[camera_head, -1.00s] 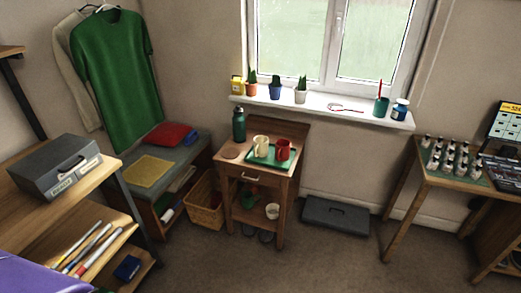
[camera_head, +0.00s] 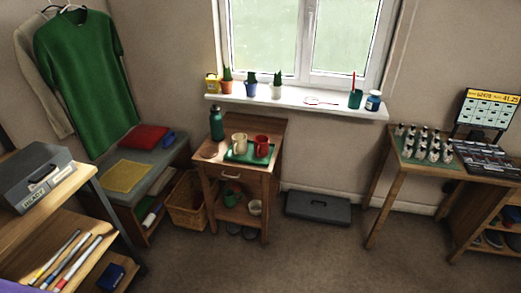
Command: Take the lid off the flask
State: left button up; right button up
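A dark green flask (camera_head: 216,123) stands upright on the back left of a small wooden side table (camera_head: 209,165) below the window. Its darker lid (camera_head: 215,108) is on top. A green tray (camera_head: 236,158) on the same table holds a cream mug (camera_head: 239,143) and a red mug (camera_head: 262,146), to the right of the flask. Neither of my grippers shows in the head view.
A wicker basket (camera_head: 187,205) and a low bench (camera_head: 179,154) stand left of the side table. A dark toolbox (camera_head: 318,208) lies on the floor to its right. Potted plants line the windowsill (camera_head: 300,103) above. The carpet (camera_head: 290,255) in front is clear.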

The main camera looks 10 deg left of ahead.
aim_at(214, 109)
jog(key=i+j, duration=0.85)
